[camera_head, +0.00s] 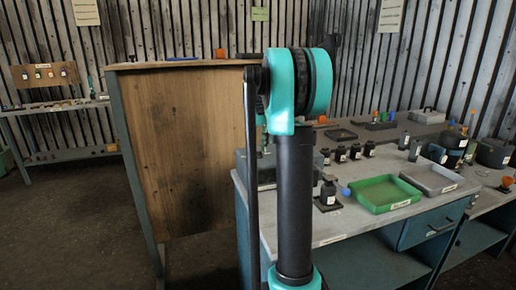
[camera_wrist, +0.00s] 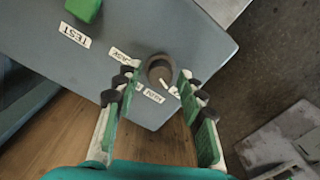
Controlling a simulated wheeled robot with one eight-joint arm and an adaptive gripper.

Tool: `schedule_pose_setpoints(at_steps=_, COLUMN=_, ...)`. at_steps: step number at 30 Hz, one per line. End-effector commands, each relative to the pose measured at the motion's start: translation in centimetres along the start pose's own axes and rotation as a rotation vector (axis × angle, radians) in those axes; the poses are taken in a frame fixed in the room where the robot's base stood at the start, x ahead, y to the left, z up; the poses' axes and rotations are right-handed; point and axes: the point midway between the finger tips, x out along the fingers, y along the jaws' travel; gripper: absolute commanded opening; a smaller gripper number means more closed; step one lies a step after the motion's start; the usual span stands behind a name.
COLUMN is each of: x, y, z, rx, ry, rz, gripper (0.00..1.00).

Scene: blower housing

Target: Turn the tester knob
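The tester knob (camera_wrist: 158,69) is a round dark grey-brown knob on a blue-grey panel (camera_wrist: 205,42) in the wrist view. White labels sit around it, and a label reading TEST (camera_wrist: 74,36) lies to its upper left beside a green part (camera_wrist: 84,8). My gripper (camera_wrist: 157,84) is open, with one finger on each side of the knob in the picture. I cannot tell whether the fingers touch the knob. In the head view my arm stands in the foreground; the gripper and knob cannot be made out there.
A workbench (camera_head: 335,228) on the right holds a green tray (camera_head: 383,193), a grey tray (camera_head: 436,178) and several small dark bottles. A wooden panel (camera_head: 190,150) stands left of my arm. Another table (camera_head: 62,107) is at the far left.

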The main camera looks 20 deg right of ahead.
Motion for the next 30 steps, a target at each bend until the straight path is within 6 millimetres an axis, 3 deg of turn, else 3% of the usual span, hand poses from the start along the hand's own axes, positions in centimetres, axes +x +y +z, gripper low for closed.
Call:
schedule_pose_setpoints(at_steps=9, x=-0.1, y=0.0, z=0.0, rx=0.000, ry=0.000, rz=0.000, gripper=0.47)
schedule_pose_setpoints(at_steps=14, x=-1.2, y=0.0, z=0.0, rx=0.001, ry=0.000, rz=0.000, gripper=0.47)
schedule_pose_setpoints(at_steps=24, x=-7.9, y=0.0, z=0.0, rx=0.000, ry=0.000, rz=0.000, gripper=0.47)
schedule_pose_setpoints(at_steps=30, x=-10.8, y=0.0, z=0.0, rx=0.000, ry=0.000, rz=0.000, gripper=0.47)
